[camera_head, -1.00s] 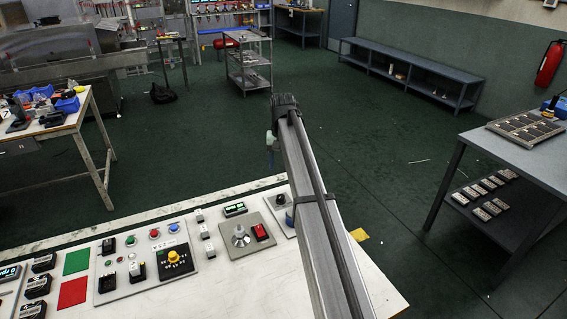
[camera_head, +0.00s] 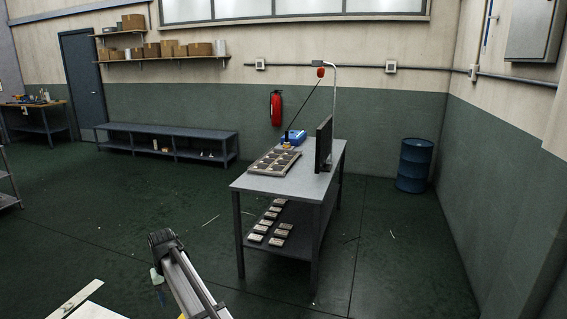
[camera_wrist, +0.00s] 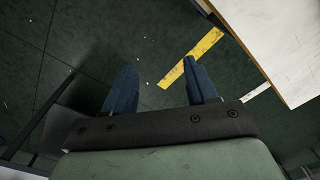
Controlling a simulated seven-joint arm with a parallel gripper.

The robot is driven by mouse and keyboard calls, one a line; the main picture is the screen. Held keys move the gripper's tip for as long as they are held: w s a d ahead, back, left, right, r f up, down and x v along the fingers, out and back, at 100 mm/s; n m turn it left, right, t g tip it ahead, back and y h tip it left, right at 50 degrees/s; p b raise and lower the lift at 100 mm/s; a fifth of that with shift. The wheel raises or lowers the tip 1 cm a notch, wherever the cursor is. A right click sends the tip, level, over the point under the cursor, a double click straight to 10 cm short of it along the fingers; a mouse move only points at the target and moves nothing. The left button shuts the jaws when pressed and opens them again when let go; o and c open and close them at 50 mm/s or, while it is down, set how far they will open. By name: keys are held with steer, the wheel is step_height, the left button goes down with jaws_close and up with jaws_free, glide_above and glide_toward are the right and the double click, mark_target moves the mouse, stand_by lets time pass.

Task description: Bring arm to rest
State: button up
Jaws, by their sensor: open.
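A yellow floor stripe (camera_wrist: 192,57) lies below, beyond the right finger. In the head view my arm stands at the bottom centre-left, over the floor beside the white table's corner (camera_head: 92,310); my gripper is mostly hidden there. The same white table (camera_wrist: 285,45) shows at the upper right of the wrist view, apart from the fingers.
A grey workbench (camera_head: 334,163) with a cell tray (camera_head: 274,161), a monitor (camera_head: 323,145) and several blocks on its lower shelf stands right of my arm.

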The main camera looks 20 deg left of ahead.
steer(key=w+d+f+m, duration=0.1)
steer(key=w+d+f, duration=0.3)
steer(key=d, duration=0.8)
steer(key=w+d+f+m, duration=0.2)
steer(key=w+d+f, duration=0.2)
steer(key=d, duration=0.7)
steer(key=w+d+f+m, duration=0.1)
steer(key=w+d+f, duration=0.3)
steer(key=d, duration=0.8)
steer(key=s+d+f+m, duration=0.2)
steer(key=s+d+f, duration=0.15)
steer(key=d, duration=0.95)
steer(key=s+d+f+m, duration=0.2)
steer(key=s+d, duration=0.2)
steer(key=d, duration=0.8)
steer(key=s+d+f+m, duration=0.2)
steer(key=s+d+f, duration=0.15)
steer(key=d, duration=0.95)
steer(key=s+f+g, duration=0.3)
steer(key=s+f, duration=0.7)
steer(key=s, duration=0.4)
steer(key=s+f+g, duration=0.3)
steer(key=s+f, duration=0.7)
steer(key=s, duration=0.5)
steer(key=shift+s+a+f+g, duration=0.15)
steer(key=shift+s+a+g, duration=0.1)
steer(key=shift+s+g, duration=0.05)
